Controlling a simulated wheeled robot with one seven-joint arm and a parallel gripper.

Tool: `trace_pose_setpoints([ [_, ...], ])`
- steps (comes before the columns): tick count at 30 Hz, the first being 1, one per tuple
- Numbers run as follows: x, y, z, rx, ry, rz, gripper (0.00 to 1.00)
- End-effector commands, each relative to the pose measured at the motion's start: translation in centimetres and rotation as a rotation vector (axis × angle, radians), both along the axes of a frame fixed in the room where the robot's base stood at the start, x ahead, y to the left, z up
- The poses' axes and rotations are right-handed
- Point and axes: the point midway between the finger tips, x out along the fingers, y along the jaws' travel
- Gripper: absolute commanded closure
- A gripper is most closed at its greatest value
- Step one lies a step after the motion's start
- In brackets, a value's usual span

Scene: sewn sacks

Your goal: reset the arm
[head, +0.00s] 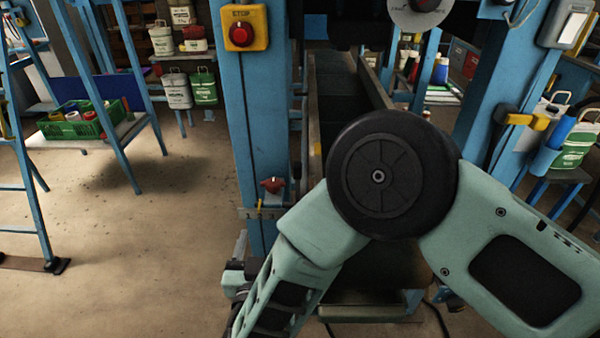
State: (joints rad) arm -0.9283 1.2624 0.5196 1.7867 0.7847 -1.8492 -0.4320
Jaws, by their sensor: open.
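My arm crosses the right and lower middle of the head view, pale green with a large round black joint cap. It bends at this joint, and one link runs down and left to the bottom edge. My gripper is not in view; the arm's far end lies out of the picture or hidden. The arm covers part of the conveyor (335,95) behind it. I cannot tell how far apart the arm and the conveyor are.
A blue post (238,135) carries a yellow stop box (240,28) and a red knob (272,185). Another blue post (492,95) stands right. A green crate (72,130) sits on a table at left, near a blue ladder (28,190). The floor (150,240) at left is open.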

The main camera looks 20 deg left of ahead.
Motion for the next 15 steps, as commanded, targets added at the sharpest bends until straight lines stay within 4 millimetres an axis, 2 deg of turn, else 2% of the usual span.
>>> trace_pose_setpoints([
  [5,0.7,0.5,0.8,0.014,0.03,0.029,0.35],
  [8,1.9,1.4,2.5,0.04,0.102,0.103,0.35],
  [12,3.2,2.4,5.7,0.059,0.258,0.264,0.35],
  [15,3.2,2.1,7.8,0.043,0.377,0.374,0.35],
])
